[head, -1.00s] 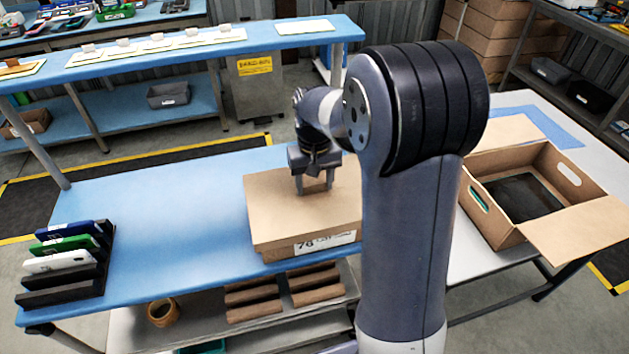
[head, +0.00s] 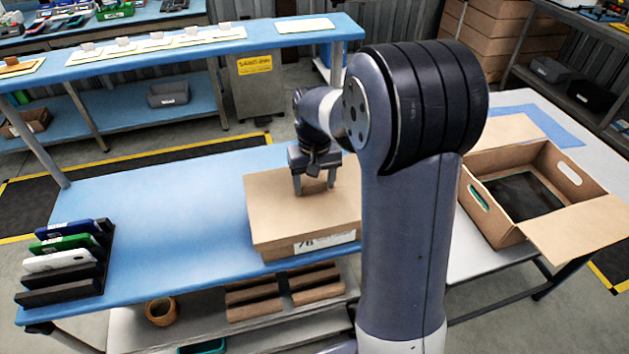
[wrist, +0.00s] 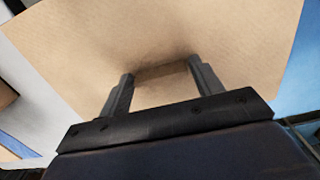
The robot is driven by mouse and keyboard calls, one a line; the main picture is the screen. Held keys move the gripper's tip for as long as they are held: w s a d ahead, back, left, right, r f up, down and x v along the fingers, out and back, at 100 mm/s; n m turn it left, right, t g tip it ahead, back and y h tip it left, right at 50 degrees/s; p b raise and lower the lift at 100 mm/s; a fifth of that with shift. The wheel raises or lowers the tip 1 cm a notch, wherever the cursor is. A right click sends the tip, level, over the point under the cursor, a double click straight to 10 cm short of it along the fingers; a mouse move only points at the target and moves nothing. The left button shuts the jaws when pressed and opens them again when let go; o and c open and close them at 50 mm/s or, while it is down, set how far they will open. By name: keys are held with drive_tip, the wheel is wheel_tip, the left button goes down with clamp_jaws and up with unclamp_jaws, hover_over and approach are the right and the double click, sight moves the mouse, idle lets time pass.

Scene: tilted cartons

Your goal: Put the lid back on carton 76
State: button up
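Carton 76 (head: 283,252) stands on the blue table, its white label on the front face partly covered along the top. The tan lid (head: 268,200) lies over the carton's top, roughly in line with it. Whether it is fully down all round cannot be told, since my arm hides the right side. My gripper (head: 314,188) points down at the middle of the lid. In the wrist view my gripper (wrist: 165,84) has its fingers at both sides of a small tan block (wrist: 163,90) on the lid, seemingly touching it.
An open carton (head: 486,222) with a dark inside stands on the white table at right, a flap folded out. A rack (head: 62,290) of several coloured devices sits at the blue table's left end. The blue table (head: 165,225) is clear between rack and carton 76.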

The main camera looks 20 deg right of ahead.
drive_tip(key=o, duration=0.3)
drive_tip(key=shift+o, duration=0.2)
wheel_tip(320, 180, up, 18)
drive_tip(key=p, duration=0.7)
drive_tip(key=shift+f, duration=0.2)
wheel_tip(320, 180, down, 11)
drive_tip(key=b, duration=0.7)
drive_tip(key=shift+r, duration=0.1)
drive_tip(key=shift+f, duration=0.85)
